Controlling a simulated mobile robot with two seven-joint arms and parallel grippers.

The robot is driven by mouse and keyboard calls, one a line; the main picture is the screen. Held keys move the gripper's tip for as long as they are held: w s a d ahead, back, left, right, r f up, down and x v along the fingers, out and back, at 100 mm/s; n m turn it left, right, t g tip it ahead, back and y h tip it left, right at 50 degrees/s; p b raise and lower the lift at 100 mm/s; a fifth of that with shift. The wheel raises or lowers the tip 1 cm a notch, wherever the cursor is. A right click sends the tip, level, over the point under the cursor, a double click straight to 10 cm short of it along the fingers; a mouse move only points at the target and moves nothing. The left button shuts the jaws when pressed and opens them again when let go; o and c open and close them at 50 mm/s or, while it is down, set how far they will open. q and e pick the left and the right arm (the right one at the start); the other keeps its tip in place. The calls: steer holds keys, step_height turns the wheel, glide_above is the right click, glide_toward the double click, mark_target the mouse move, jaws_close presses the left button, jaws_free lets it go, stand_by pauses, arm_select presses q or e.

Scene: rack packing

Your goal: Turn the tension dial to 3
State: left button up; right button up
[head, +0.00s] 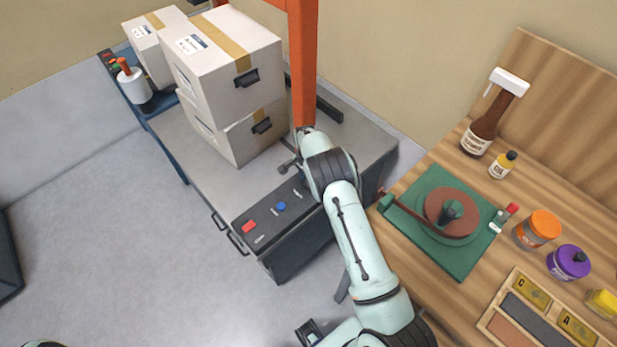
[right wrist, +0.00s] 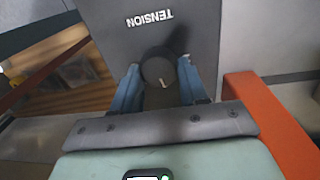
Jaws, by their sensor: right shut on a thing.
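The tension dial (right wrist: 155,66) is a dark round knob on a dark grey panel (right wrist: 205,22), below the white word TENSION, which appears upside down in the right wrist view. A short pale pointer mark shows on the knob's near edge. No scale numbers are readable. My right gripper (right wrist: 158,88) is shut on the dial, with one blue finger on each side of it. In the head view my right arm reaches over the machine's control panel (head: 265,222) and hides the dial. My left gripper is out of view.
An orange post (head: 303,65) rises close to my right wrist. Stacked cartons (head: 225,60) stand on the machine's grey top.

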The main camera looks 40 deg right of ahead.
steer(key=shift+m, duration=0.8)
steer(key=shift+p, duration=0.3)
steer(key=o, duration=1.1)
steer(key=shift+c, duration=0.2)
step_height(320, 180, up, 13)
steer(key=shift+w+r, duration=0.2)
steer(key=shift+w, duration=0.2)
steer(key=shift+s+f, duration=0.1)
